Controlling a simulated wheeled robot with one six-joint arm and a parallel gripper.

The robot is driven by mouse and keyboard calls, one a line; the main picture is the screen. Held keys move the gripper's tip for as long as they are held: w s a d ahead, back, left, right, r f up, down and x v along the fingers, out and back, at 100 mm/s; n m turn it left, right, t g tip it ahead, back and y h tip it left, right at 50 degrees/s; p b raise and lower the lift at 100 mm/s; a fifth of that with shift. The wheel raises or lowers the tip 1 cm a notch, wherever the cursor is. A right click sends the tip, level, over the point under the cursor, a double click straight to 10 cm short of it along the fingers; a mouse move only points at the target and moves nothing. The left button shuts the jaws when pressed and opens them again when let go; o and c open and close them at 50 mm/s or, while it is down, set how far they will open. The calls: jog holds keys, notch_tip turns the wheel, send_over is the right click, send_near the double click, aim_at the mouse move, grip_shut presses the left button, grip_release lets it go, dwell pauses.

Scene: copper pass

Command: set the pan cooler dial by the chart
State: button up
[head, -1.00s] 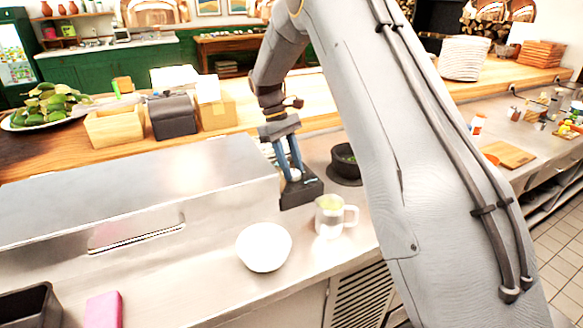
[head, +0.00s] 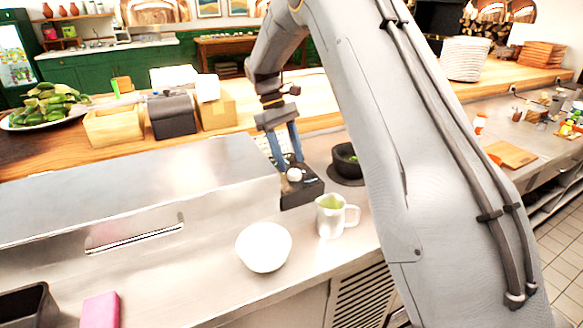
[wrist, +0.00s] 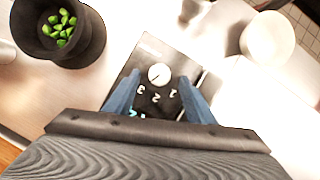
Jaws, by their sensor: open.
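The pan cooler dial is a round white knob (wrist: 159,73) on a dark control box (head: 304,192) at the right end of the steel counter unit. In the wrist view several white numerals lie on the box below the knob, partly cut off by my gripper. A small dark mark on the knob seems to point down-left, too small to read surely. My gripper (head: 286,163) is open above the box; in the wrist view its blue fingers stand either side of the knob, with no visible contact. A pale gridded panel behind my gripper, perhaps the chart, is mostly hidden and unreadable.
My arm hides much of the right side.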

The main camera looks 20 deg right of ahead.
jog(key=b+v, duration=0.1)
jog(key=v, duration=0.3)
jog(key=shift+w+a+r, duration=0.15)
jog(key=shift+r, duration=0.15)
jog(key=shift+r, duration=0.1)
